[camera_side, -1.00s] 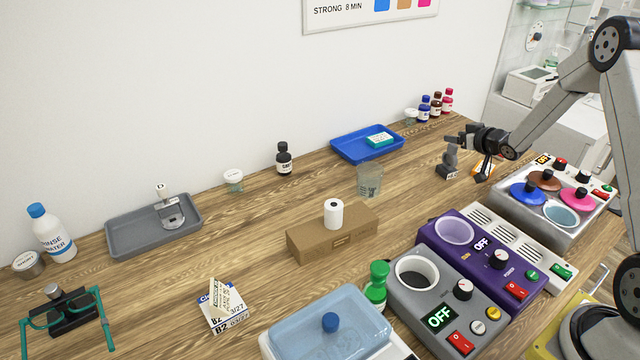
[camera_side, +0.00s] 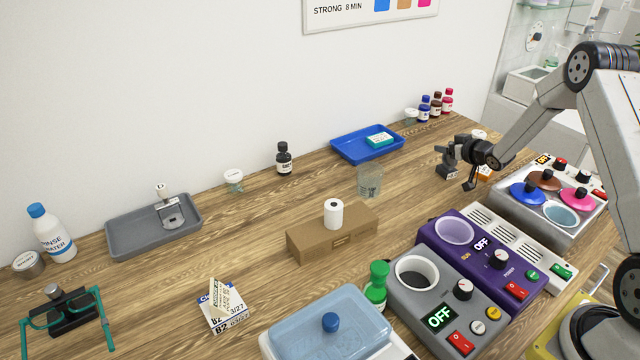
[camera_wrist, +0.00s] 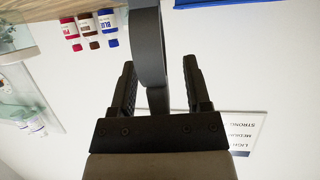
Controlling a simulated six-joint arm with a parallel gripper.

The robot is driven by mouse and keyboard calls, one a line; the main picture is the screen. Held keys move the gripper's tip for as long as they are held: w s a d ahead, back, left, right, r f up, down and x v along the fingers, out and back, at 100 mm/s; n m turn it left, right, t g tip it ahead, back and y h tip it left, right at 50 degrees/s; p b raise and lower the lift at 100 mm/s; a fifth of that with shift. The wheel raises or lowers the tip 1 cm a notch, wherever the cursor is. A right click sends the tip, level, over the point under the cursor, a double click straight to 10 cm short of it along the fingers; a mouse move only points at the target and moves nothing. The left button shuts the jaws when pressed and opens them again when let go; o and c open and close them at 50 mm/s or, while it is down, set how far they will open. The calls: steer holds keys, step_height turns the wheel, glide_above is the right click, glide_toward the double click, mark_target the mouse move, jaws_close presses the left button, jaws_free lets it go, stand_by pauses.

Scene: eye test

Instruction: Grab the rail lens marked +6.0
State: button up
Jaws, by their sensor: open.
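A small dark grey upright piece (camera_side: 447,171) with a pale label on its foot stands on the bench at the right. It may be the rail lens, but I cannot read +6.0 on it. My gripper (camera_side: 457,150) is at its upper part, fingers pointing left, and partly covers it. In the wrist view my open gripper (camera_wrist: 158,75) has a dark grey curved piece (camera_wrist: 150,45) between its two fingers. There seems to be a gap on either side of it. Whether a finger touches it I cannot tell.
A heater unit with coloured lids (camera_side: 528,194) stands right of my gripper. A blue tray (camera_side: 345,155) with a teal box lies to the left. Several small bottles (camera_side: 436,106) stand behind, against the wall. A clear beaker (camera_side: 369,182) stands front left. Bare wood lies between.

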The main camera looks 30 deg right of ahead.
stand_by(0.5)
jaws_close()
stand_by(1.3)
